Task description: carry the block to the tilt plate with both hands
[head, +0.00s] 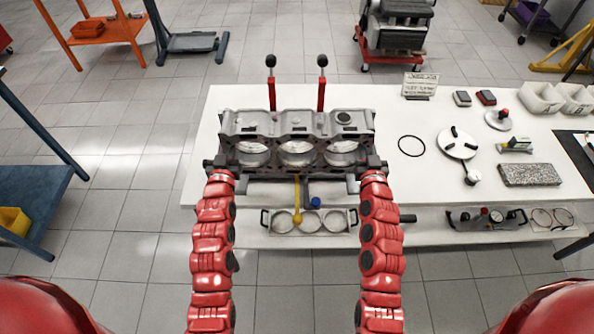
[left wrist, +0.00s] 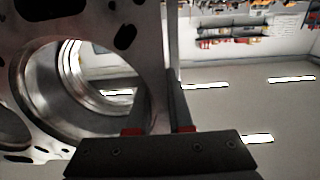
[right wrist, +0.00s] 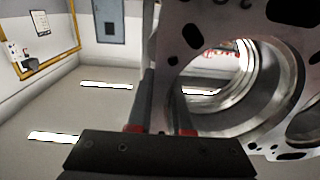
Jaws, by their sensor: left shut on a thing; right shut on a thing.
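The grey metal engine block (head: 296,125) shows three large bores facing me in the head view. It is level, between my two grippers, at the near left part of the white table. My left gripper (head: 219,165) is shut on the block's left end, and my right gripper (head: 373,165) is shut on its right end. The block's wall and a bore show beside the jaws in the left wrist view (left wrist: 85,85) and the right wrist view (right wrist: 235,90). Two red posts with black knobs (head: 270,90) stand behind the block. The tilt plate is not clearly seen; the block may hide it.
The white table (head: 400,180) holds a black ring (head: 411,146), a round white plate (head: 457,143), a speckled slab (head: 529,174) and white bins (head: 541,97) to the right. A tray with rings (head: 310,221) and a yellow-handled tool (head: 297,200) are below the block.

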